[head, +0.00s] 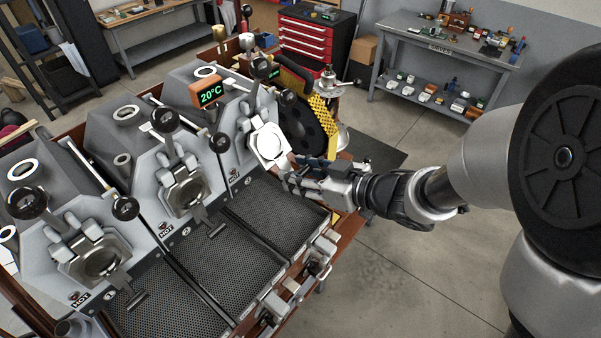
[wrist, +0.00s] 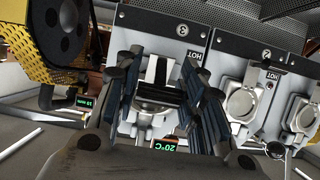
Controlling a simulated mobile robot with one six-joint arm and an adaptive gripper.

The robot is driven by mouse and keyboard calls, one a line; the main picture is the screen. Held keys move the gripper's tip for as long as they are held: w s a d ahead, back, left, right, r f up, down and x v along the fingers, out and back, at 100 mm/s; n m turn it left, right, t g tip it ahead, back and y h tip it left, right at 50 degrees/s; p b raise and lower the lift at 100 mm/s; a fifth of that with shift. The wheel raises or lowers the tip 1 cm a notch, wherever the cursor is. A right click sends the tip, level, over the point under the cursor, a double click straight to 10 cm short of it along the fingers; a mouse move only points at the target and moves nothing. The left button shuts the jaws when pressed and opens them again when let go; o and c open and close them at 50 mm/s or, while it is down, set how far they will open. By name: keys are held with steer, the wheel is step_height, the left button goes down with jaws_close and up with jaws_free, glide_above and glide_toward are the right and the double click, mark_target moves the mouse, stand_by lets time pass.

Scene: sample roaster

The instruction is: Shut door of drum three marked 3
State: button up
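The roaster has several drums in a row. Drum three is the one at the right in the head view, and its marker 3 (wrist: 182,29) shows upside down in the wrist view. Its door (head: 268,141) has a pale, bright face and looks swung out from the drum front. My gripper (head: 292,180) is at the lower right of this door. In the wrist view my gripper (wrist: 165,95) has its dark fingers apart, with part of the door's metalwork (wrist: 158,92) between them. The fingers partly hide the door. I cannot tell whether they touch it.
The drum two door (head: 186,191) and another door (head: 101,260) lie flat on their fronts at the left. Perforated trays (head: 270,218) lie below. A yellow guard and black wheel (head: 308,130) stand right of drum three. Ball-ended levers (head: 262,68) stick up. Floor at the right is clear.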

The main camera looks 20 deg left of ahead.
jaws_close()
stand_by(0.5)
